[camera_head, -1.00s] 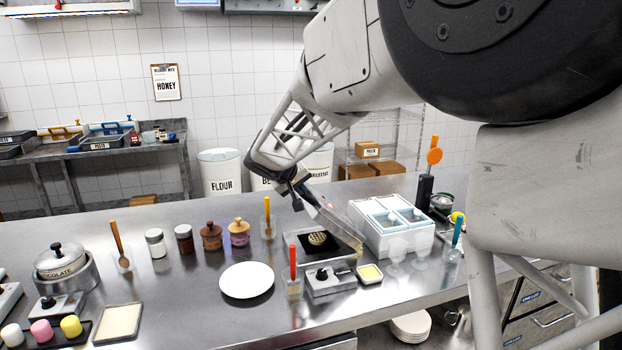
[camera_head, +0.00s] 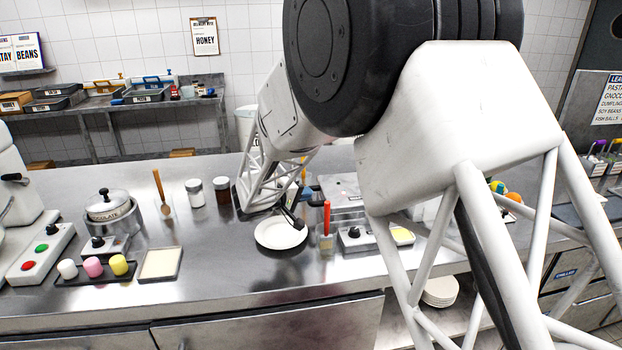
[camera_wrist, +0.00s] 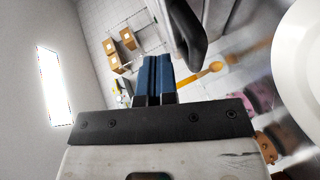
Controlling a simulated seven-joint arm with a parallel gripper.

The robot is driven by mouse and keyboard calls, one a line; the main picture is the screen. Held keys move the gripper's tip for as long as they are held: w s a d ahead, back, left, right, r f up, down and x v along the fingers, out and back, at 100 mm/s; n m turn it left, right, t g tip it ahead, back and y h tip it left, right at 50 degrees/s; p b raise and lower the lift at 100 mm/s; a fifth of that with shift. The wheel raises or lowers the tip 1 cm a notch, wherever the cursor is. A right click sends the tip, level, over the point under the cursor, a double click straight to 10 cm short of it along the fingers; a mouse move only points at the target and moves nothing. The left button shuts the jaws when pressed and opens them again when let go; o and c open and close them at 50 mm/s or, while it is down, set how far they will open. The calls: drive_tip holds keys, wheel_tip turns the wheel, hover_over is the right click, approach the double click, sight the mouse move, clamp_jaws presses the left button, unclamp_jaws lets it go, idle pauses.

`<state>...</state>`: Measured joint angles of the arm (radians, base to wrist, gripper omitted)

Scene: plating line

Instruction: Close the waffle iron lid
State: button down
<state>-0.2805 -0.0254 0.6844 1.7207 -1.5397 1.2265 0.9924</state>
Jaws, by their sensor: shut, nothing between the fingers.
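The waffle iron stands at the center right of the head view, partly behind my arm. Its front control box (camera_head: 356,238) with a black knob shows. Its grey lid (camera_head: 342,188) appears to lie down flat over the base, and no waffle shows; the exact gap is hidden. In the wrist view, a black handle with a grey panel, probably the lid (camera_wrist: 214,22), is close beside my fingers. My gripper (camera_wrist: 155,75) is shut and empty, its blue fingers pointing away from the wrist. In the head view it is mostly hidden, left of the iron and above the white plate's back edge.
The white plate (camera_head: 281,233) lies left of the iron. A red-handled tool (camera_head: 326,230) stands upright between them. A yellow-filled dish (camera_head: 402,236) is right of the knob box. Jars (camera_head: 195,193) stand farther left.

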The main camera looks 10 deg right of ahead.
sight(309, 202)
drive_tip(key=shift+a+f, duration=0.2)
drive_tip(key=shift+f, duration=0.65)
drive_tip(key=shift+a+f, duration=0.15)
drive_tip(key=shift+f, duration=0.7)
drive_tip(key=shift+r, duration=0.2)
drive_tip(key=shift+s+a+r, duration=0.15)
drive_tip(key=shift+a+r, duration=0.05)
drive_tip(key=shift+r, duration=0.25)
drive_tip(key=r+v, duration=0.1)
drive_tip(key=v, duration=1)
drive_tip(key=shift+s+a+r, duration=0.15)
drive_tip(key=shift+a+r, duration=0.05)
